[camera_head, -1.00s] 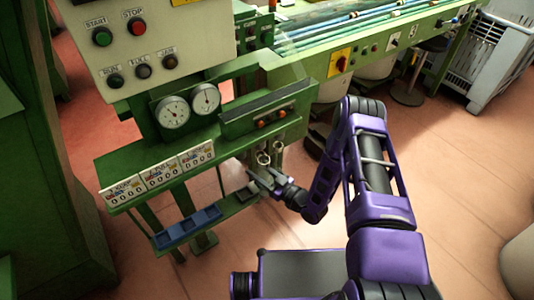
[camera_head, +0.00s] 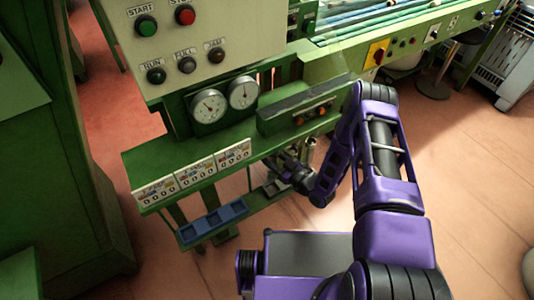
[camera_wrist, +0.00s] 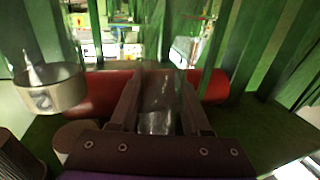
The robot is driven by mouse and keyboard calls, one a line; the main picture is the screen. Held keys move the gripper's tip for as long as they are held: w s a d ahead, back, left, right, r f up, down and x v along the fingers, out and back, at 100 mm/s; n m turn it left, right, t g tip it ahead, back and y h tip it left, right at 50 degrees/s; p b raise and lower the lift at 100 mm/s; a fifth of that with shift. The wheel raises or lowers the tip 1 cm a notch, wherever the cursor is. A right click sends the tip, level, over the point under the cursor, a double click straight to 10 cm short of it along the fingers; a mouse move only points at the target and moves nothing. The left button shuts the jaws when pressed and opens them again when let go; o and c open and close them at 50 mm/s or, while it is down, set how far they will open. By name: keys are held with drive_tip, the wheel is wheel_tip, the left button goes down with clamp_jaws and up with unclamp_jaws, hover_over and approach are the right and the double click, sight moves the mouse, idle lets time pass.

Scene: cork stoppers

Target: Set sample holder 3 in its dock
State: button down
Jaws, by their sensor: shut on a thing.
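My gripper (camera_head: 281,164) is beneath the green machine's front ledge, small and partly shaded in the head view. In the wrist view its two fingers (camera_wrist: 160,100) are shut on a dark, partly glassy piece (camera_wrist: 156,122), which I take to be the sample holder. Its number cannot be read. A metal ring-shaped cup (camera_wrist: 50,88) stands to the left of the fingers. A metal cylinder (camera_head: 310,146) shows just right of my gripper in the head view. I cannot tell which spot is the dock of holder 3.
A red horizontal cylinder (camera_wrist: 95,92) lies behind the fingers. A blue compartment tray (camera_head: 212,222) sits low at the left of the ledge, below white counter cards (camera_head: 195,174). Two gauges (camera_head: 226,100) and a button panel (camera_head: 180,40) are above. Open floor (camera_head: 300,215) lies in front.

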wheel_tip(320, 180, down, 6)
drive_tip(key=b, duration=0.3)
drive_tip(key=shift+f+b, duration=0.15)
drive_tip(key=shift+b, duration=0.25)
drive_tip(key=shift+d+f, duration=0.1)
drive_tip(key=shift+f, duration=1.2)
idle(2.2)
drive_tip(key=shift+c, duration=1.4)
unclamp_jaws()
drive_tip(key=shift+s, duration=0.1)
drive_tip(key=v, duration=1.2)
drive_tip(key=shift+p, duration=0.45)
